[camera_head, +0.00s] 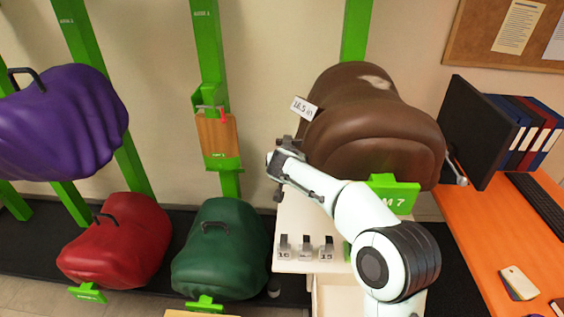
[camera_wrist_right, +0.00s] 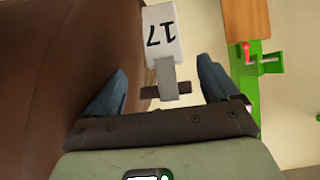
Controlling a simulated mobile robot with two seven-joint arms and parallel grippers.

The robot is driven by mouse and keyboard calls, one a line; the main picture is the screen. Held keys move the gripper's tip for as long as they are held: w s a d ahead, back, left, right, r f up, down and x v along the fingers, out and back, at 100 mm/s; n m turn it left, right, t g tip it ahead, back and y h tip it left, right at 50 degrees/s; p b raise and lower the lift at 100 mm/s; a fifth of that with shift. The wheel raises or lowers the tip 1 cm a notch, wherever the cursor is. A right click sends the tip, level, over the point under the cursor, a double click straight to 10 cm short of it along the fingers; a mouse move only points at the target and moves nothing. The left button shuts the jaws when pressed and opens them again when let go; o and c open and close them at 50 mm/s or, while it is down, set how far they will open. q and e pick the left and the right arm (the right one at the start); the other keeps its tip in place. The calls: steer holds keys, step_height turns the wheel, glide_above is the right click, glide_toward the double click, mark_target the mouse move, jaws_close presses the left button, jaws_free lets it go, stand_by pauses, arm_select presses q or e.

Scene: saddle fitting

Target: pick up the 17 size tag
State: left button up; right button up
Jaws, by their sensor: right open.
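The 17 size tag (camera_wrist_right: 161,30) is a white plate on a grey clip, and its number appears upside down in the right wrist view. My right gripper (camera_wrist_right: 162,75) is open, with one blue-grey finger on each side of the tag's clip and a gap on both sides. In the head view my right gripper (camera_head: 279,158) is at the left side of the brown saddle (camera_head: 365,130). I cannot make out the 17 tag there. My left gripper is not in view.
Several small tags (camera_head: 305,249) stand on the white stand (camera_head: 300,222) below my right arm. A white 18.5 tag (camera_head: 303,108) is on the brown saddle. Green (camera_head: 220,250), red (camera_head: 115,240) and purple (camera_head: 60,120) saddles are to the left. An orange desk (camera_head: 500,250) is at right.

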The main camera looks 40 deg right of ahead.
steer(key=p+x, duration=0.1)
steer(key=x, duration=0.2)
steer(key=p+x, duration=0.1)
steer(key=x, duration=0.2)
steer(key=p+x, duration=0.1)
steer(key=x, duration=0.2)
steer(key=shift+w+a+f, duration=0.15)
steer(key=shift+w+f, duration=0.15)
steer(key=shift+s, duration=0.25)
steer(key=shift+c, duration=0.6)
steer(key=c, duration=1)
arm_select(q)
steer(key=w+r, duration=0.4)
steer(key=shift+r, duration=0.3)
